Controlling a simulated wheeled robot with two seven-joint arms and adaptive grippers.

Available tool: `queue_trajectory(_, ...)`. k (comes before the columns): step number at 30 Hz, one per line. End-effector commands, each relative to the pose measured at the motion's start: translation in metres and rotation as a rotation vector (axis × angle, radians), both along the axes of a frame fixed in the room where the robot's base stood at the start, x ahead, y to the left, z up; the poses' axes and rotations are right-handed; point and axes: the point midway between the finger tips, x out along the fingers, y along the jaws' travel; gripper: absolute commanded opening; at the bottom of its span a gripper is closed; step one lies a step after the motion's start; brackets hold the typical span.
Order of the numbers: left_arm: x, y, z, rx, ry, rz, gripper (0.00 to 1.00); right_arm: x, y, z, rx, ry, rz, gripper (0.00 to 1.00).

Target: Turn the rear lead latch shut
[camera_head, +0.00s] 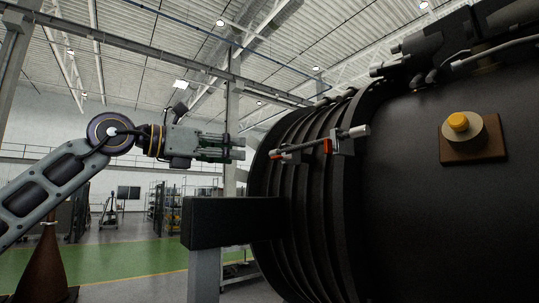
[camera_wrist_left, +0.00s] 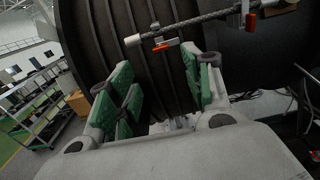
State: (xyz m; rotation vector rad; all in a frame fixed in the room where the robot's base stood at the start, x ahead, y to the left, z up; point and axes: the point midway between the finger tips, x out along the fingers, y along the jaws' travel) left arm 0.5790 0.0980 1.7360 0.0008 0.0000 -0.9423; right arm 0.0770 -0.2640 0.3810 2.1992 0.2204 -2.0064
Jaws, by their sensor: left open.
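A grey lead (camera_head: 305,145) runs along the side of the dark ribbed engine casing (camera_head: 300,200); in the left wrist view the lead (camera_wrist_left: 205,19) crosses the top. Two red-marked latches sit along it: one near the lead's pale left end (camera_head: 280,156), lying roughly along the lead, and one farther right (camera_head: 327,146), its red handle hanging down. The left wrist view shows both, the left latch (camera_wrist_left: 161,47) and the right latch (camera_wrist_left: 251,21). I cannot tell which is the rear one. My left gripper (camera_head: 240,148) is open and empty, left of the lead and apart from it. My right gripper is not in view.
A dark beam (camera_head: 230,222) on a grey post juts out below my left gripper. A yellow-capped fitting (camera_head: 458,123) is on the casing at right. Shelving (camera_wrist_left: 40,110) stands in the background. The space between gripper and casing looks clear.

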Motion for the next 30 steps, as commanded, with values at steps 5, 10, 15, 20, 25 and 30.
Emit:
queue_trajectory(5, 0.013, -0.019, 0.002, 0.0, 0.002, -0.002, 0.5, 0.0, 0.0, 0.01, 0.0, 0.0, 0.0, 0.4)
queue_trajectory(10, 0.026, -0.038, 0.003, 0.0, 0.002, -0.002, 0.5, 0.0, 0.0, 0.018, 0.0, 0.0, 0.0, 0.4)
queue_trajectory(15, 0.039, -0.055, 0.003, -0.001, 0.001, -0.002, 0.5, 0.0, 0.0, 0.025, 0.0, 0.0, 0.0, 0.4)
queue_trajectory(20, 0.051, -0.071, 0.003, 0.0, 0.002, -0.002, 0.5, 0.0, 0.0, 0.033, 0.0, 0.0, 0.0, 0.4)
queue_trajectory(25, 0.061, -0.084, 0.002, -0.001, 0.001, -0.001, 0.5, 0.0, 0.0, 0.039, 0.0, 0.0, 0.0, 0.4)
queue_trajectory(30, 0.067, -0.092, 0.002, -0.001, 0.0, -0.001, 0.5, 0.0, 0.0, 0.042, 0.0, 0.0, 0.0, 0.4)
